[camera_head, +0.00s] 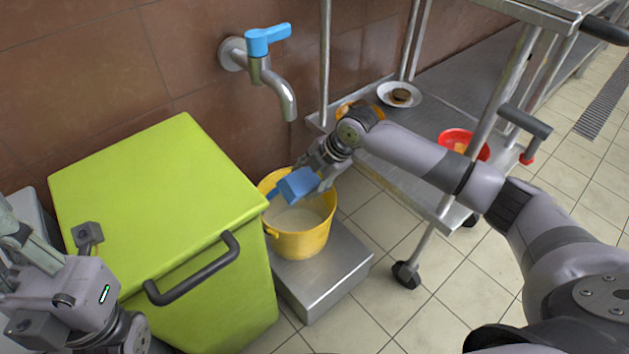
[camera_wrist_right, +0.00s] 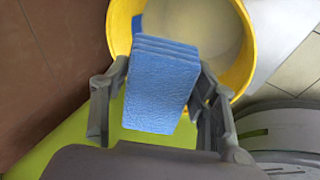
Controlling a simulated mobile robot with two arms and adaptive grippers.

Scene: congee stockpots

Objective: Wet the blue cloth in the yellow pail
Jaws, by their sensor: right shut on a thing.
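The yellow pail (camera_head: 297,244) stands on a low metal platform and holds a pale, cloudy liquid. My right gripper (camera_head: 311,180) is over the pail and shut on the folded blue cloth (camera_head: 297,184). In the right wrist view the cloth (camera_wrist_right: 160,88) sits between the two fingers of the right gripper (camera_wrist_right: 158,105), with the pail (camera_wrist_right: 246,50) behind it. The cloth appears above the liquid; whether its lower end touches it I cannot tell. A smaller blue piece shows at the pail's rim. My left gripper (camera_head: 75,262) is at the lower left, over the green bin's near left edge; its fingers are not clear.
The lime-green bin (camera_head: 150,190) with a dark handle stands left of the pail. A wall tap (camera_head: 270,70) with a blue lever is above it. A metal cart (camera_head: 440,110) at right carries a plate (camera_head: 383,93) and a red bowl (camera_head: 472,138). Tiled floor is clear in front.

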